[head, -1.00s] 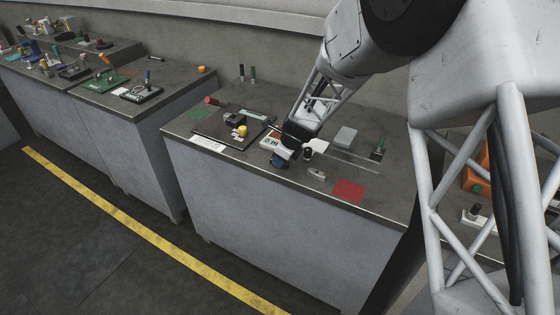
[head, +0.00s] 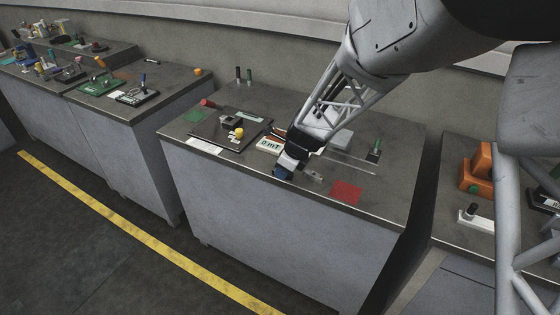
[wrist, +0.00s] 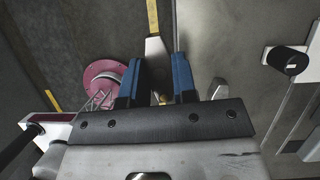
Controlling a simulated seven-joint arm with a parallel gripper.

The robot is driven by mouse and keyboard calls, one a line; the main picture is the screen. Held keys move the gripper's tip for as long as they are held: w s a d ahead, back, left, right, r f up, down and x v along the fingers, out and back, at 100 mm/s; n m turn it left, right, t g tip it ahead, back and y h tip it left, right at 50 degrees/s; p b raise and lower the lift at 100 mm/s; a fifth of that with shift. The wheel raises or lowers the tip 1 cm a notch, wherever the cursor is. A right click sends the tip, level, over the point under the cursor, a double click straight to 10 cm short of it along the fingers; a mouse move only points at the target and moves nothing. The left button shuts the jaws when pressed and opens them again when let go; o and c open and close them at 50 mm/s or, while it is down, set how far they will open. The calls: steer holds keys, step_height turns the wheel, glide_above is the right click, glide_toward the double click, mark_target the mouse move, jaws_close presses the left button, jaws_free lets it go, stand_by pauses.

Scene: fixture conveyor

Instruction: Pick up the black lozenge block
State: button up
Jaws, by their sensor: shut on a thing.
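My gripper (head: 283,173) is low at the front edge of the middle bench, with its blue fingers pointing down. The piece shows past the bench edge, against the floor. I cannot make out a black lozenge block for certain in either view.
A red square (head: 346,192) and a small grey piece (head: 313,177) lie right of my gripper. A white block with lettering (head: 268,145) and a dark tray (head: 206,133) are to the left.

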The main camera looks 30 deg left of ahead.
steer(key=s+d, duration=0.4)
steer(key=s, duration=0.1)
steer(key=shift+d+r, duration=0.35)
steer(key=shift+s, duration=0.1)
stand_by(0.5)
steer(key=w+d+r+n+g+h, duration=0.1)
steer(key=w+d+r+n+g, duration=0.15)
steer(key=w+d+n, duration=0.5)
steer(key=w+d+r+n+g+h, duration=0.15)
steer(key=w+d+r, duration=0.25)
steer(key=w+d, duration=0.75)
steer(key=w+d+r+n, duration=0.2)
steer(key=w+d, duration=0.3)
steer(key=d, duration=0.4)
steer(key=w+d+r+n+h, duration=0.1)
steer(key=w+d+r+n, duration=0.2)
steer(key=w+d, duration=0.3)
steer(key=w+d+r+n+h, duration=0.1)
steer(key=w+d+r+n, duration=0.2)
steer(key=d, duration=0.9)
steer(key=w, duration=0.3)
steer(key=shift+w+r, duration=0.2)
steer(key=shift+r, duration=0.2)
steer(key=shift+a, duration=0.15)
